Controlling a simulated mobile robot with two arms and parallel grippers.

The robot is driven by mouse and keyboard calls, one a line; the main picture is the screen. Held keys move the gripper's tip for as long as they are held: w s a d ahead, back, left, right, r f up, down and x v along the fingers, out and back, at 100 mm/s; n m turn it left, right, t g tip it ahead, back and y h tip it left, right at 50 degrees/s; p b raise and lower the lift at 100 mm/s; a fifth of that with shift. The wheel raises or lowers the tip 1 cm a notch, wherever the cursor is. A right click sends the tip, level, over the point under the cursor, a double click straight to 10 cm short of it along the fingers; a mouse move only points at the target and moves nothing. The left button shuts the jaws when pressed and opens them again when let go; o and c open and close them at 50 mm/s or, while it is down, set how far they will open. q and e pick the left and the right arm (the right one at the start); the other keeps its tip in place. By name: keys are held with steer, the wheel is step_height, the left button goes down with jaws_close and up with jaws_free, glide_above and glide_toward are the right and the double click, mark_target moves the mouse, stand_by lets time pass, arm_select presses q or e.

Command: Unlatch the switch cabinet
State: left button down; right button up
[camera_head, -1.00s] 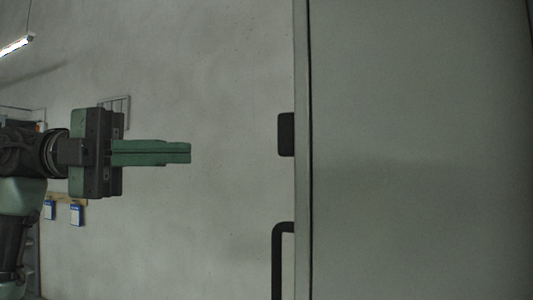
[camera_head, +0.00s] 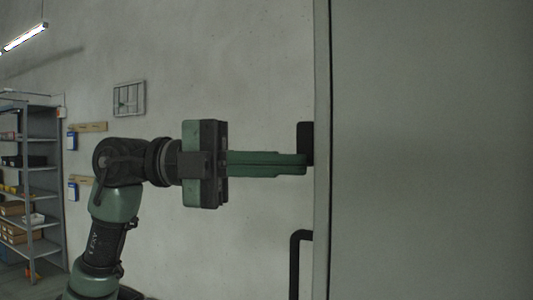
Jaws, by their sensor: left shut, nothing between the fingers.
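The switch cabinet (camera_head: 430,150) is a large plain grey-green panel that fills the right part of the view. A black latch block (camera_head: 304,131) sticks out from its left edge. A black bar handle (camera_head: 295,265) sticks out from the same edge lower down. My left gripper (camera_head: 305,164), with green fingers, is shut and empty. It points right, its fingertips at the lower part of the latch block and partly covering it. I cannot tell whether they touch it. The cabinet's front is not seen face on. My right gripper is not in view.
A metal shelf rack (camera_head: 40,165) with boxes stands at the far left. A grey wall (camera_head: 240,60) with a small vent grille (camera_head: 129,99) lies behind. The space between my left arm and the wall looks free.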

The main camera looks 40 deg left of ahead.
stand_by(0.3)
arm_select(q)
steer(key=shift+w+f+m+h+b, duration=0.2)
steer(key=shift+m+b, duration=0.15)
steer(key=shift+m, duration=0.2)
steer(key=shift+w+f+m+h+b, duration=0.1)
steer(key=shift+m+h+b, duration=0.1)
steer(key=shift+m+b, duration=0.25)
steer(key=w+a+f+m+g+h+b, duration=0.25)
steer(key=f+m+b, duration=0.35)
steer(key=m, duration=1)
steer(key=r+b+v, duration=0.1)
steer(key=b+v, duration=0.2)
steer(key=v, duration=0.5)
steer(key=shift+h, duration=0.45)
